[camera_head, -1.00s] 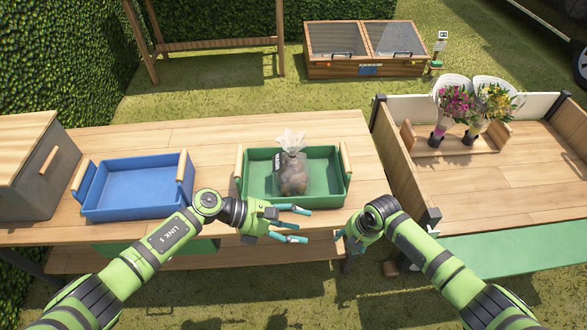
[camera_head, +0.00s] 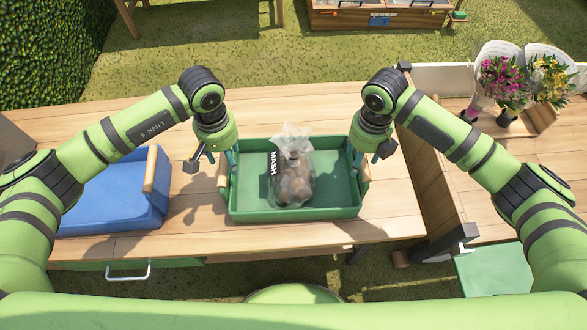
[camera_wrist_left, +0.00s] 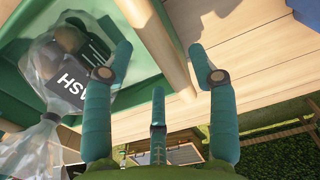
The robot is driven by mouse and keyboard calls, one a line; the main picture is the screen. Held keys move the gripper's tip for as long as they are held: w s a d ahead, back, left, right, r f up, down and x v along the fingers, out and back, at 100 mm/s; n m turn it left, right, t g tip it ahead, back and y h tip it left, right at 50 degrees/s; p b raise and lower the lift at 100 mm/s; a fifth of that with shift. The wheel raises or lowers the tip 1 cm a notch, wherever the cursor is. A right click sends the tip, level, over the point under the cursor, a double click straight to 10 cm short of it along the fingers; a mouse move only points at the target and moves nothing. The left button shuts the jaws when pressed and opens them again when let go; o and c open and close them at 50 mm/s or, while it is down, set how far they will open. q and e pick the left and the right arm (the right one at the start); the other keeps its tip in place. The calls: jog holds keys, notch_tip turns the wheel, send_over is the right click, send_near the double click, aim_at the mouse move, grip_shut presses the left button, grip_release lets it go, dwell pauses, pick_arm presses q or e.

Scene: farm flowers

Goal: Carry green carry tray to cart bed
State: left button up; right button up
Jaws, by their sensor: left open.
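The green carry tray (camera_head: 290,213) stands on the wooden table with a clear bag of brown produce (camera_head: 292,178) in it. My open left gripper (camera_head: 218,163) is over the tray's left wooden handle (camera_head: 223,176). In the left wrist view, the fingers (camera_wrist_left: 160,62) are spread on either side of this handle (camera_wrist_left: 160,45). My right gripper (camera_head: 366,158) points down at the right handle (camera_head: 364,172); its fingers are mostly hidden, so its grip is unclear. The wooden cart bed (camera_head: 490,185) is to the right, partly behind my right arm.
A blue tray (camera_head: 115,205) stands left of the green tray, partly under my left arm. Wrapped flowers (camera_head: 505,85) stand at the cart's back. The cart's wooden side wall (camera_head: 437,190) rises between the table and the cart bed.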

pick_arm(q)
jog(key=shift+s+f, duration=0.1)
jog(key=shift+f, duration=0.05)
pick_arm(e)
jog(key=shift+s+f, duration=0.1)
jog(key=shift+f, duration=0.1)
pick_arm(q)
jog(key=shift+f, duration=0.1)
jog(key=shift+w, duration=0.2)
pick_arm(e)
jog(key=shift+w+f, duration=0.1)
jog(key=shift+w, duration=0.1)
pick_arm(q)
jog(key=shift+s+f, duration=0.15)
jog(key=shift+f, duration=0.4)
pick_arm(e)
jog(key=shift+s+f, duration=0.15)
jog(key=shift+f, duration=0.35)
pick_arm(q)
jog(key=shift+f, duration=2.95)
pick_arm(e)
jog(key=shift+f, duration=3)
pick_arm(q)
grip_shut()
pick_arm(e)
grip_shut()
jog(key=shift+r, duration=0.1)
